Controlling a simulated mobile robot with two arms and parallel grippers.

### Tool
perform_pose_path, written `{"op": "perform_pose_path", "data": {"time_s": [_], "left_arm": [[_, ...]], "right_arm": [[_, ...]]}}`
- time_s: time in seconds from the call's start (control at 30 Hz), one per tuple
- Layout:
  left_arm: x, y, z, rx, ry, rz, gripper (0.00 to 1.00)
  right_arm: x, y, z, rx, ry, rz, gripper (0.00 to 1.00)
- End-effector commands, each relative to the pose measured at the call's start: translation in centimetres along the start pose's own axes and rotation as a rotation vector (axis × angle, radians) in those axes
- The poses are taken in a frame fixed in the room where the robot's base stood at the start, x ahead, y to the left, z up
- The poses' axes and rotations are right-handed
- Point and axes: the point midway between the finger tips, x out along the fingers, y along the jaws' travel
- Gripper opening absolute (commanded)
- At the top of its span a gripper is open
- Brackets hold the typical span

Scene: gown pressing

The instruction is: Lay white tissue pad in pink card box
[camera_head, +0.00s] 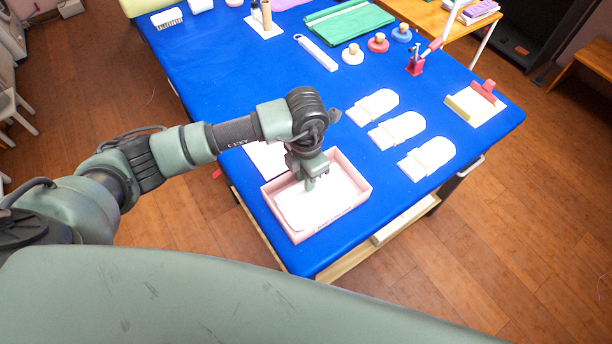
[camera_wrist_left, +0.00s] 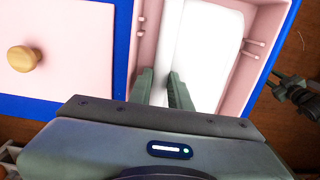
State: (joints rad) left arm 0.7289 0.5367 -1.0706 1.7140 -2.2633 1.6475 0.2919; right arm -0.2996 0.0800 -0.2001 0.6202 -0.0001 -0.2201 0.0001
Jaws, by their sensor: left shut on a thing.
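The pink card box (camera_head: 335,222) stands open near the front edge of the blue table. The white tissue pad (camera_head: 335,203) is within the box's walls in the head view; whether it rests on the floor of the box I cannot tell. My left gripper (camera_head: 310,185) points down into the box and is shut on the pad. In the left wrist view, a raised fold of the pad (camera_wrist_left: 210,60) runs between the two fingers, beside the pink box wall (camera_wrist_left: 265,45). My right gripper is not in view.
A pale pink panel (camera_head: 267,158) lies beside the box, partly behind my arm; its wooden knob (camera_wrist_left: 23,58) shows in the left wrist view. Several white paddle-shaped pads, such as one pad (camera_head: 428,158), lie to the right. The blue table (camera_head: 230,90) has free room behind.

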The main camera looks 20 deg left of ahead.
Motion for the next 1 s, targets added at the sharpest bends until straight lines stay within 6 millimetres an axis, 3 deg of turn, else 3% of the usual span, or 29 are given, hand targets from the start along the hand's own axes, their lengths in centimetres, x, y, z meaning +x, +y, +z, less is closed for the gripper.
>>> {"op": "perform_pose_path", "data": {"time_s": [0.13,0.17,0.2,0.5,0.67,1.0], "left_arm": [[0.7,0.0,0.0,0.000,0.000,0.000,0.00],[0.5,0.0,0.0,0.000,0.000,0.000,0.24],[0.5,0.0,0.0,0.000,0.000,0.000,0.28],[0.4,0.0,0.0,0.000,0.000,0.000,0.28],[-0.7,0.0,0.0,0.000,-0.001,0.000,0.28],[-7.7,0.1,0.1,0.003,-0.005,0.003,0.28]], "right_arm": [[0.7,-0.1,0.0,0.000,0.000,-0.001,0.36],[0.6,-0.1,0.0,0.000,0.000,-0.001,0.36],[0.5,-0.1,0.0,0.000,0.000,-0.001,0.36],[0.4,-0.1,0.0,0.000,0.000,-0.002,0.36],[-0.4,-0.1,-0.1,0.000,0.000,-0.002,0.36],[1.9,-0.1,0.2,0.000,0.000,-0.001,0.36]]}}
